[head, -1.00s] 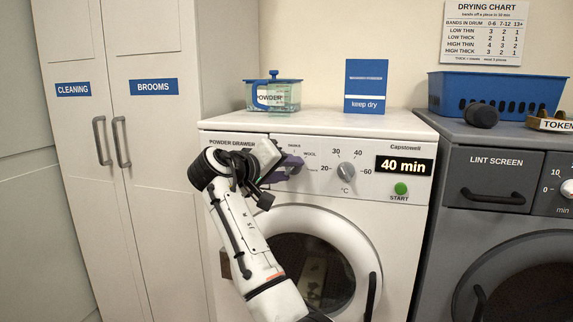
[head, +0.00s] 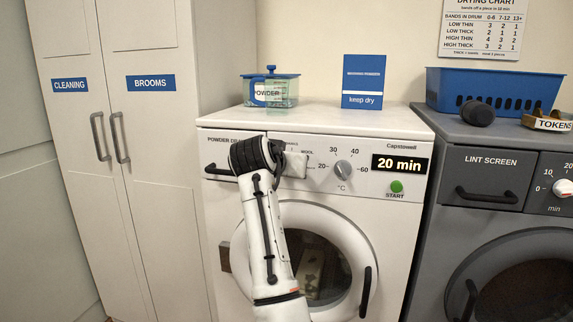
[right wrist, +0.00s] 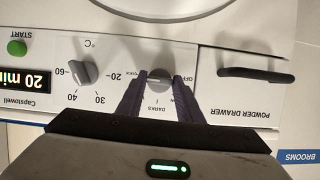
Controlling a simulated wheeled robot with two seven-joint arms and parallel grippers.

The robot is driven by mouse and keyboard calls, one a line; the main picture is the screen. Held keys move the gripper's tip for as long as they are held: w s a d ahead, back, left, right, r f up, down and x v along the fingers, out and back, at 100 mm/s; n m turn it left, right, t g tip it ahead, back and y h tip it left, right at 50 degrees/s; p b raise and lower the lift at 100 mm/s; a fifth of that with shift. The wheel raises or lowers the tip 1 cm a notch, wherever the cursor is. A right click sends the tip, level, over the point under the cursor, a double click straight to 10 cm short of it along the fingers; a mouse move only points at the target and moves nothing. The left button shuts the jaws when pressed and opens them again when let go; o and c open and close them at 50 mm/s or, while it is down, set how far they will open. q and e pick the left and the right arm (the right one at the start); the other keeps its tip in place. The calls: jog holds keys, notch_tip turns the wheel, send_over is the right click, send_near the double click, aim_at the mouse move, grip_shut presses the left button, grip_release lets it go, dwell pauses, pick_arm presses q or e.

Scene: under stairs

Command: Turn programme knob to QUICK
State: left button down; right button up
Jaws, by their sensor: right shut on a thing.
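The programme knob (right wrist: 160,76) is a small grey knob on the white washer's panel, seen upside down in the right wrist view. My right gripper (right wrist: 160,83) is shut on it, with one dark finger on each side. In the head view my right arm hides the knob and the fingers. The washer's display (head: 399,164) reads 20 min. My left gripper is in neither view.
The temperature knob (head: 343,169) and green START button (head: 397,186) lie right of my arm. The powder drawer handle (right wrist: 256,74) is beside the programme knob. A powder tub (head: 272,91) and a blue keep dry box (head: 362,82) stand on the washer.

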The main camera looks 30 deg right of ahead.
jog(key=shift+m+t, duration=0.3)
jog(key=shift+m, duration=0.1)
jog(key=shift+y, duration=0.3)
jog(key=o, duration=1.1)
jog(key=p, duration=0.1)
send_near(291, 128)
jog(key=x, duration=0.5)
jog(key=shift+s+f, duration=0.1)
jog(key=shift+f, duration=0.15)
jog(key=shift+r, duration=0.25)
